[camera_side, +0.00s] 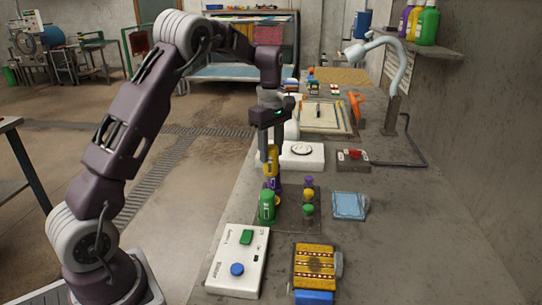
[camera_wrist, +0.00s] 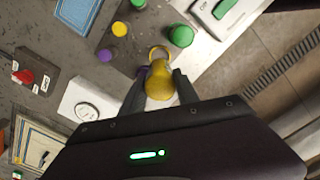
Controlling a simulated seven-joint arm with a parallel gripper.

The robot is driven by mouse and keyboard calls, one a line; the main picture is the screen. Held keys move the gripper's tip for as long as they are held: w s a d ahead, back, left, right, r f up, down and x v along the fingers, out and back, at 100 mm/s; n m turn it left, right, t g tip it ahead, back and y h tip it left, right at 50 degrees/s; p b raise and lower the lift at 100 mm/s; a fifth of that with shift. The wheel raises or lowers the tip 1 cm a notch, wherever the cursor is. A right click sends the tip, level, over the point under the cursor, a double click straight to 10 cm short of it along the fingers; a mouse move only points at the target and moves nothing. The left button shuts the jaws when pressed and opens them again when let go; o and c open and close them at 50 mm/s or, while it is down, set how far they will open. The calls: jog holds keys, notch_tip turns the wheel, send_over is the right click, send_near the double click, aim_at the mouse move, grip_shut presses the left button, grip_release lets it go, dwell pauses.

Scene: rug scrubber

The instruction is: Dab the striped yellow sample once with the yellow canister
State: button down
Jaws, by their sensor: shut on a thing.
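My gripper (camera_side: 272,157) is shut on the yellow canister (camera_side: 271,168), between the green canister and the white dial unit. In the wrist view the yellow canister (camera_wrist: 160,82) sits between my two fingers (camera_wrist: 157,88), with a yellow ring (camera_wrist: 158,52) at its far end. I cannot tell whether its lower end touches anything. The striped yellow sample (camera_side: 314,258) lies flat at the near right in the side view, with rows of dots and a brown stain in its middle. It is apart from the canister and out of the wrist view.
A green canister (camera_side: 267,207) stands just in front of my gripper. Purple (camera_side: 309,182), yellow (camera_side: 308,195) and green (camera_side: 309,209) knobs stand to its right. A white button panel (camera_side: 238,262) lies left of the sample, and a light-blue sample (camera_side: 349,205) lies behind it.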

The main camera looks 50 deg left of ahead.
jog(key=c, duration=1.6)
grip_release()
jog(key=c, duration=2.8)
grip_release()
jog(key=s+d+f+m, duration=0.1)
jog(key=s+d+m, duration=0.2)
jog(key=d, duration=0.9)
jog(key=s+d+f+m, duration=0.1)
jog(key=s+d+m, duration=0.2)
jog(key=d, duration=1)
jog(key=c, duration=2.2)
grip_release()
jog(key=shift+s+a+f, duration=0.1)
jog(key=shift+s+f, duration=0.05)
jog(key=shift+f, duration=2.75)
